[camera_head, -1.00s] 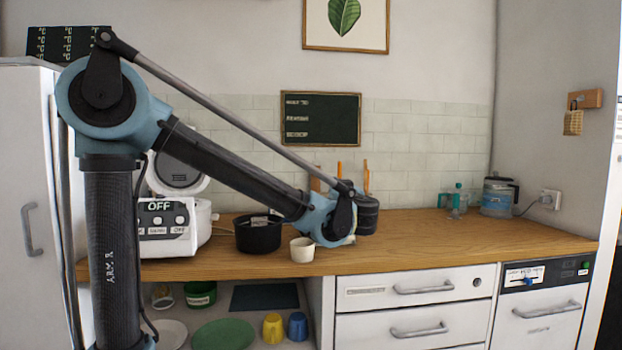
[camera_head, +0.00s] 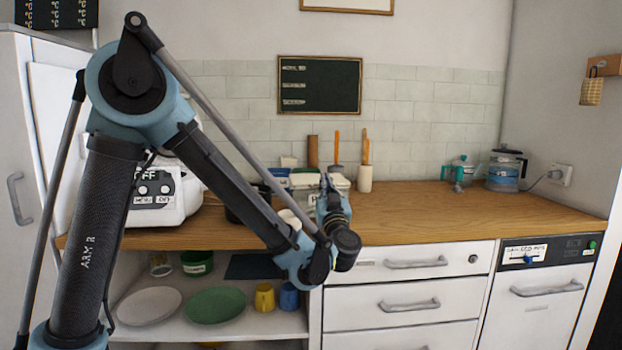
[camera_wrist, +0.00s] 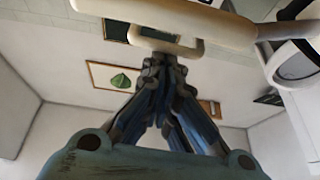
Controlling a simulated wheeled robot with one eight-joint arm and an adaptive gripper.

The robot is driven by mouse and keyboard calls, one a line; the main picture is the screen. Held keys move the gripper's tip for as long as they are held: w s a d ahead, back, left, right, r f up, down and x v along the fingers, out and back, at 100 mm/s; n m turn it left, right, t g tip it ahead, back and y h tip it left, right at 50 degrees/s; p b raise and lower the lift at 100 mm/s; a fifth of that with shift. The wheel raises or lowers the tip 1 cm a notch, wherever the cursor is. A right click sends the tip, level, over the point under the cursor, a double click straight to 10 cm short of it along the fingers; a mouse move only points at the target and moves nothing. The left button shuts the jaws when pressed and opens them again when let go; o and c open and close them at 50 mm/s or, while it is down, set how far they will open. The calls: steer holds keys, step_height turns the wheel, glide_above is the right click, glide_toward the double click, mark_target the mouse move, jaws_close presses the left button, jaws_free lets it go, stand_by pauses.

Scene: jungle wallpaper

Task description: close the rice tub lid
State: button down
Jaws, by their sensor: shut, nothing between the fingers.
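Several small tubs with white and blue parts stand together behind my wrist in the head view; one is a pale tub (camera_head: 304,180). My arm hides part of the group, and I cannot read which one is the rice tub or tell how its lid stands. My gripper (camera_head: 326,182) points upward in front of these tubs, shut and empty. In the wrist view my gripper (camera_wrist: 163,66) has its fingers together. A cream handled object (camera_wrist: 165,42) crosses the top of that view close by; I cannot tell whether it is the tub's lid, or whether it is touched.
A white cooker (camera_head: 165,200) stands left on the wooden counter (camera_head: 430,205). A dark pot and a pale cup are partly behind my arm. Utensils in a holder (camera_head: 365,178) stand behind. A kettle (camera_head: 505,170) is far right. The counter's right half is mostly clear.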

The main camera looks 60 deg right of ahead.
steer(key=shift+f, duration=0.1)
steer(key=s+a+f, duration=0.1)
steer(key=s+a, duration=0.4)
steer(key=a, duration=0.2)
steer(key=shift+a, duration=0.4)
stand_by(0.5)
steer(key=shift+s, duration=0.1)
